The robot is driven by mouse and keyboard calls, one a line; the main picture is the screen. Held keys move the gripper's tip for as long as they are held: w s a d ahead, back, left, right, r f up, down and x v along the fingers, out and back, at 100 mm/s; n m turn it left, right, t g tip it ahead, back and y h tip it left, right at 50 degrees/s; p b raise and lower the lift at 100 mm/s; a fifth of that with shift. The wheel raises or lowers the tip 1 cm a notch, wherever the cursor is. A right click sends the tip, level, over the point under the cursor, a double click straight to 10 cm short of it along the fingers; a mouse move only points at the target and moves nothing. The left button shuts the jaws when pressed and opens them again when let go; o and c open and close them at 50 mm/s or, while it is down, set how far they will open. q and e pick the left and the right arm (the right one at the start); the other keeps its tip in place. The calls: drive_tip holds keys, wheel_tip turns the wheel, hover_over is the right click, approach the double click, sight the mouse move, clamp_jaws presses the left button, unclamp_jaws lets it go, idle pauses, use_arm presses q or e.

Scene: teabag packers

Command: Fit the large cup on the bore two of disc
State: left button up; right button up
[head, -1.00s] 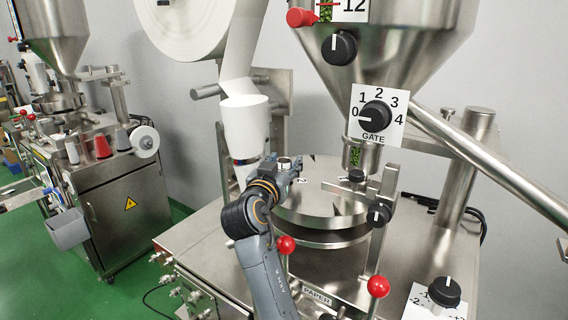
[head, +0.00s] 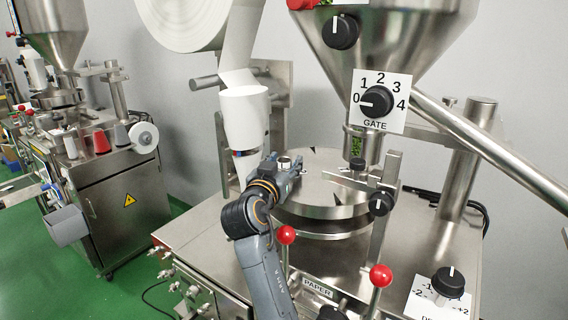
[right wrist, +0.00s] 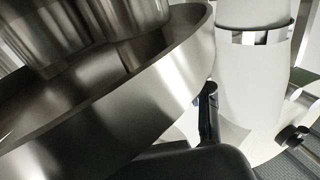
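The steel disc (head: 320,208) is a broad round turntable on the machine top, under the hopper; its curved side fills the left of the right wrist view (right wrist: 150,90). My right gripper (head: 290,174) is at the disc's left edge. A small bright metal cup (head: 284,161) shows just above its fingers; I cannot tell whether they hold it. In the right wrist view a steel cylinder (right wrist: 110,15) shows above the disc side, and a dark finger (right wrist: 207,110) lies beside the rim. Bore two cannot be made out. My left gripper is not in view.
A dosing spout (head: 357,143) and an upright steel post (head: 385,205) stand over the disc's right side. A white paper tube (head: 245,118) is close behind my right gripper. Red-knobbed levers (head: 285,235) stand in front. A second machine (head: 115,205) is at left.

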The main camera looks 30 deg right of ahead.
sight(284, 159)
drive_tip(key=o, duration=0.5)
drive_tip(key=shift+f, duration=0.1)
wheel_tip(284, 159, up, 10)
drive_tip(key=shift+r, duration=0.1)
idle(0.7)
